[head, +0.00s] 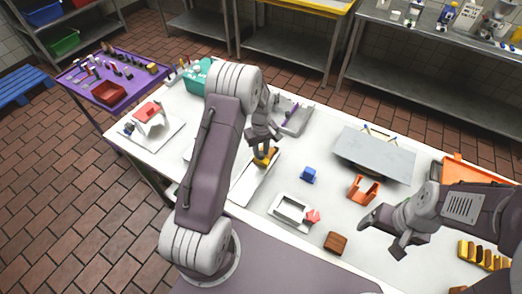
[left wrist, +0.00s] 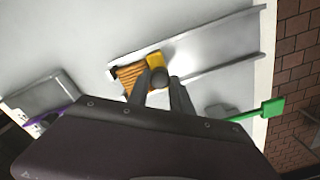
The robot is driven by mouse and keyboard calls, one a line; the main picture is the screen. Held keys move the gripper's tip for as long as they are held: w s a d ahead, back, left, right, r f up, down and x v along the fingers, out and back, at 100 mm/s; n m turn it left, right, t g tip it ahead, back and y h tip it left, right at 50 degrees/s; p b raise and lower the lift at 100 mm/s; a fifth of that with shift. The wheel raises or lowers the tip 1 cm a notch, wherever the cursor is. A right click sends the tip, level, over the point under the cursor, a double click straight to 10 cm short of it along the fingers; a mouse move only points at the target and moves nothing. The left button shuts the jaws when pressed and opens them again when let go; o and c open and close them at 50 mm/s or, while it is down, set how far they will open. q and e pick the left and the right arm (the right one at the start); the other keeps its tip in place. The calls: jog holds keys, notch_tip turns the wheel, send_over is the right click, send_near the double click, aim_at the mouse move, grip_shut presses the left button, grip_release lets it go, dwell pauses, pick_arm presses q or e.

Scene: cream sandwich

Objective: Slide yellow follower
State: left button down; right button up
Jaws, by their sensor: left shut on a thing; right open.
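The yellow follower (left wrist: 154,60) sits in a pale straight channel (left wrist: 225,45), near its left end in the left wrist view. A brown ridged stack (left wrist: 131,77) lies right beside it, toward that end. My left gripper (left wrist: 161,82) is shut on the follower's dark round knob. In the head view, the follower (head: 272,152) shows as a small yellow-orange patch under my left gripper (head: 262,150), at the far end of the channel (head: 252,183). My arm partly hides the channel there. My right gripper (head: 382,235) is open and empty above the table's right part.
A blue cube (head: 308,175), a white frame (head: 290,211) with a red piece, a brown block (head: 336,242) and an orange holder (head: 363,190) stand right of the channel. A grey plate (head: 375,155) lies behind them. A green-ended rod (left wrist: 268,109) shows in the left wrist view.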

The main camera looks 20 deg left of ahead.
aim_at(262, 152)
pick_arm(q)
jog(key=shift+w+r, duration=0.15)
jog(key=shift+w, duration=0.2)
jog(key=c, duration=1.1)
grip_release()
jog(key=shift+w, duration=0.1)
notch_tip(262, 152, up, 9)
jog(key=shift+f+b, duration=0.1)
jog(key=shift+b, duration=0.65)
jog(key=shift+d, duration=0.1)
